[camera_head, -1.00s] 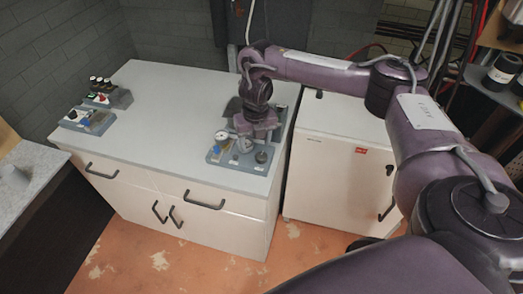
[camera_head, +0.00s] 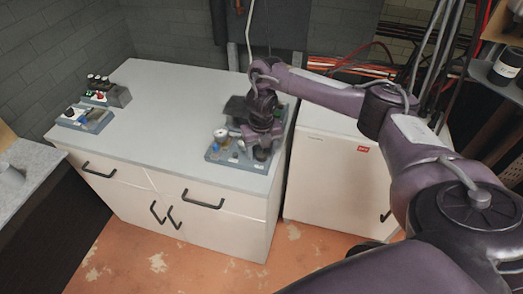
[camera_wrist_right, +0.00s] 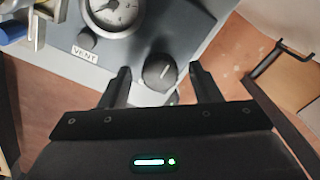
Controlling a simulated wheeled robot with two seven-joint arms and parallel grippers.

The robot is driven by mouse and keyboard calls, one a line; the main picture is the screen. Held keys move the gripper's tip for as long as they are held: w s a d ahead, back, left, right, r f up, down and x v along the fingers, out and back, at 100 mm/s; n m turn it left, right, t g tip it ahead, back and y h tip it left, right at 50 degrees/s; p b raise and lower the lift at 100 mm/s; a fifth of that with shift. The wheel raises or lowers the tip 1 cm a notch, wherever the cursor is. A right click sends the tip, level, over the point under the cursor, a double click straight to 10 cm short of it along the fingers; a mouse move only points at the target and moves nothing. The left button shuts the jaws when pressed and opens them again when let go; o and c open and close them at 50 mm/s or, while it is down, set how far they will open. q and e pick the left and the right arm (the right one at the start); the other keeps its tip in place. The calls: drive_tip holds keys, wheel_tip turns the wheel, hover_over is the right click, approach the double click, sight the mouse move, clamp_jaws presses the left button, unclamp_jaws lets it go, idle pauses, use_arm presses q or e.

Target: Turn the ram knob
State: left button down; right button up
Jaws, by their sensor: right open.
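A dark round knob (camera_wrist_right: 159,72) with a white pointer mark sits near the edge of a grey panel (camera_wrist_right: 128,52) in the right wrist view. No label for it can be read there. My right gripper (camera_wrist_right: 160,80) is open, with one finger on each side of this knob. I cannot tell whether the fingers touch it. In the head view my right gripper (camera_head: 261,152) is over the right end of the panel (camera_head: 214,157) on the cabinet and hides the knob. My left gripper is not in view.
A round dial gauge (camera_wrist_right: 108,12) and a smaller black knob (camera_wrist_right: 87,38) above a VENT label (camera_wrist_right: 84,52) are on the same panel. Other control panels (camera_head: 88,118) stand at the cabinet's left end. The cabinet top (camera_head: 165,115) between is clear.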

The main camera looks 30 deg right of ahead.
drive_tip(key=c, duration=1)
drive_tip(key=m+p, duration=0.2)
drive_tip(key=m, duration=0.2)
drive_tip(key=shift+r, duration=0.1)
drive_tip(key=m+p, duration=0.2)
drive_tip(key=m, duration=0.3)
drive_tip(key=shift+p, duration=0.35)
drive_tip(key=m+p, duration=0.3)
drive_tip(key=m, duration=0.2)
drive_tip(key=shift+m+p, duration=1.15)
drive_tip(key=shift+m, duration=0.75)
